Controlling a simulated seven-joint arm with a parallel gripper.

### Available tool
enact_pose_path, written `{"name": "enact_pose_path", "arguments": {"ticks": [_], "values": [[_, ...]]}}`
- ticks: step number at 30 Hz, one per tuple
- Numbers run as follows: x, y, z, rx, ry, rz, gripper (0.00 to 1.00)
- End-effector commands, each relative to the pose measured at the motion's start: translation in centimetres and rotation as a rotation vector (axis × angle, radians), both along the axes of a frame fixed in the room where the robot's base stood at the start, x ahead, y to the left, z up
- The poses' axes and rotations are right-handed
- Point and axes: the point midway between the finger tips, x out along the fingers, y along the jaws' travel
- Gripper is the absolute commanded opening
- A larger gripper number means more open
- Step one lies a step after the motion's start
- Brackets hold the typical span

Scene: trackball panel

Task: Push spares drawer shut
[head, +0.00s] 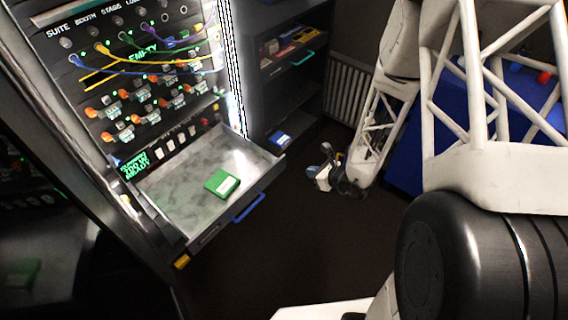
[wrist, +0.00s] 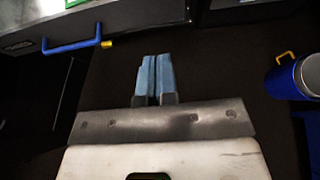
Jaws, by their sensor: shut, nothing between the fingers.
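An open drawer (head: 160,200) sticks out from the lower part of the panel rack in the head view. It has a pale grey inside, a dark front and a blue bar handle (head: 248,207). I take it for the spares drawer; its label is too small to read. In the wrist view its dark front (wrist: 140,16) and blue handle (wrist: 72,46) are at the upper left. My gripper (wrist: 154,76) is shut and empty, with its blue fingers together. In the head view my gripper (head: 320,170) is to the right of the drawer, apart from it.
A green and white cartridge (head: 222,183) lies in the drawer. Patch cables and switches cover the panel (head: 150,75) above. A dark cabinet (head: 290,85) with a teal handle stands behind to the right. A blue cylinder (wrist: 282,84) is right in the wrist view. Dark floor is clear before the drawer.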

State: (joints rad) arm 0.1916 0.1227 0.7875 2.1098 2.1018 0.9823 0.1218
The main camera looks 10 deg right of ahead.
Motion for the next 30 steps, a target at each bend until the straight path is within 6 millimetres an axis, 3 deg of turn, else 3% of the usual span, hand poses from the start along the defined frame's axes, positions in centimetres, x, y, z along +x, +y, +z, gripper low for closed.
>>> {"name": "enact_pose_path", "arguments": {"ticks": [14, 30], "values": [[0.8, 0.9, -0.7, 0.000, 0.000, 0.002, 0.00], [4.6, 4.8, -3.9, 0.000, 0.001, 0.003, 0.00]]}}
